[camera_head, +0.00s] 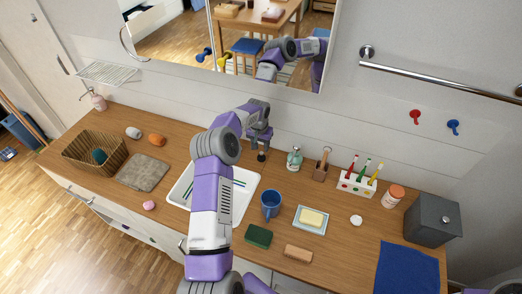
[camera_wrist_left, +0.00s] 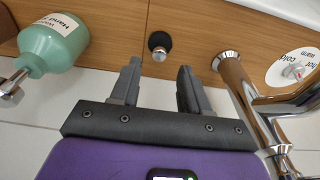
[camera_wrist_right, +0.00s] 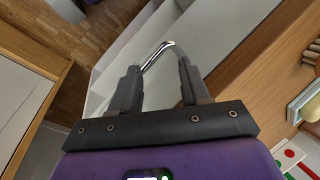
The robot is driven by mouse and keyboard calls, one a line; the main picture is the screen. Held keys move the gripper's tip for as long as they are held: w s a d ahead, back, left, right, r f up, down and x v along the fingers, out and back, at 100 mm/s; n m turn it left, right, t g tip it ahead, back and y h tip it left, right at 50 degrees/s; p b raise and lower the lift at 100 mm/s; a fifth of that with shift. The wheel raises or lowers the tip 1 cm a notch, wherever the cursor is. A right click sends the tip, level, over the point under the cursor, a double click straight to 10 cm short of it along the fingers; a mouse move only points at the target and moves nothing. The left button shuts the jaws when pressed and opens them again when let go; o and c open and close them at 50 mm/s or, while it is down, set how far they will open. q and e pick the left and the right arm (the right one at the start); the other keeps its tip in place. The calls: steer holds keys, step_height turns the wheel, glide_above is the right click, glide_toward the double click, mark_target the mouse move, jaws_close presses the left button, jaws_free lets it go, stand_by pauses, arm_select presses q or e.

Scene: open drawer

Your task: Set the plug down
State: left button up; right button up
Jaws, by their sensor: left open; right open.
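The plug (camera_wrist_left: 160,43) is small, dark and round, with a metal knob showing. It sits on the wooden counter behind the sink; in the head view it shows as a dark spot (camera_head: 261,157) just below my left gripper (camera_head: 260,138). In the left wrist view my left gripper (camera_wrist_left: 159,68) is open and empty. The plug lies ahead of its fingertips, roughly midway between them, with no finger touching it. In the right wrist view my right gripper (camera_wrist_right: 160,66) is open, with a chrome bar handle (camera_wrist_right: 158,50) at and between its fingertips.
The chrome faucet (camera_wrist_left: 240,85) stands close right of my left fingers, the green soap bottle (camera_wrist_left: 50,45) to their left. The white sink (camera_head: 244,196) lies in front. A blue mug (camera_head: 270,204), soap dish (camera_head: 311,219) and toothbrush holder (camera_head: 356,184) stand to the right.

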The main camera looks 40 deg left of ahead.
arm_select(q)
step_height(320, 180, up, 7)
steer(key=shift+s+d+r, duration=0.15)
steer(key=shift+s+r, duration=0.05)
steer(key=shift+s, duration=0.25)
steer(key=shift+f, duration=0.1)
